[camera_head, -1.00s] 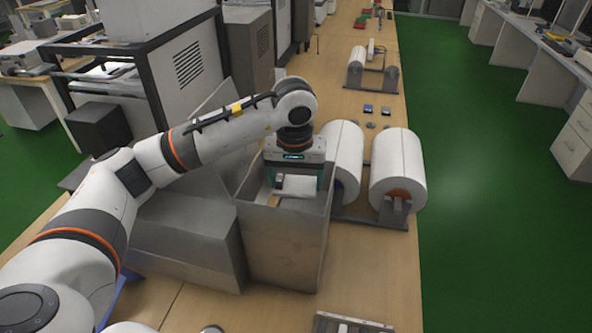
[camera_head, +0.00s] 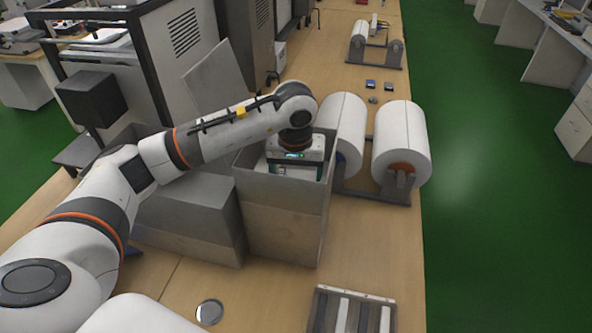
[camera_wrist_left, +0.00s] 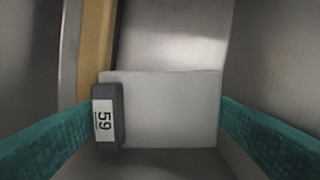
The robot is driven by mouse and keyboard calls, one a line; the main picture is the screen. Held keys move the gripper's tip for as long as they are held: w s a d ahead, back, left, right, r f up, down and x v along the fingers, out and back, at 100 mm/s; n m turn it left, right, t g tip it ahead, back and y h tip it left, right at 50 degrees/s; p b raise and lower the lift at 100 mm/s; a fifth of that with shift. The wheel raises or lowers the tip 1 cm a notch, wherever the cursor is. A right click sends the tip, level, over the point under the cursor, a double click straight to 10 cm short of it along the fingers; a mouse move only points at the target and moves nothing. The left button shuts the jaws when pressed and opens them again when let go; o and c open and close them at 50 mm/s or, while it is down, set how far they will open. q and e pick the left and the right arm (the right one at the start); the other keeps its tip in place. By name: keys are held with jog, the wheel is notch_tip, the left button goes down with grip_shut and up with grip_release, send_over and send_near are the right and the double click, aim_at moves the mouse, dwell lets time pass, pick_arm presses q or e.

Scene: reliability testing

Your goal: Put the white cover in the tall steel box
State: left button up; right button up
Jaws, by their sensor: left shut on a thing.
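The tall steel box (camera_head: 282,222) stands on the bench, open at the top. My left gripper (camera_head: 293,171) points down inside it, its body near rim level. In the left wrist view, its teal fingers flank the white cover (camera_wrist_left: 172,110), and it is shut on it. The cover has a dark block (camera_wrist_left: 108,118) marked 59 at its left side. Steel walls surround it in that view; whether it touches the floor of the box I cannot tell. The head view mostly hides the cover behind the rim and gripper. My right gripper is not in view.
Large white rolls (camera_head: 402,143) on a stand are right of the box. A lower grey box (camera_head: 190,212) adjoins it on the left. A slotted metal tray (camera_head: 350,312) and a round metal disc (camera_head: 209,312) are in front. The bench between tray and box is clear.

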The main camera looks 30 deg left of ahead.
pick_arm(q)
jog(key=o, duration=0.9)
notch_tip(320, 180, up, 12)
jog(key=s+b, duration=0.1)
jog(key=b, duration=0.1)
jog(key=shift+s+d, duration=0.2)
jog(key=shift+f, duration=0.1)
dwell(0.3)
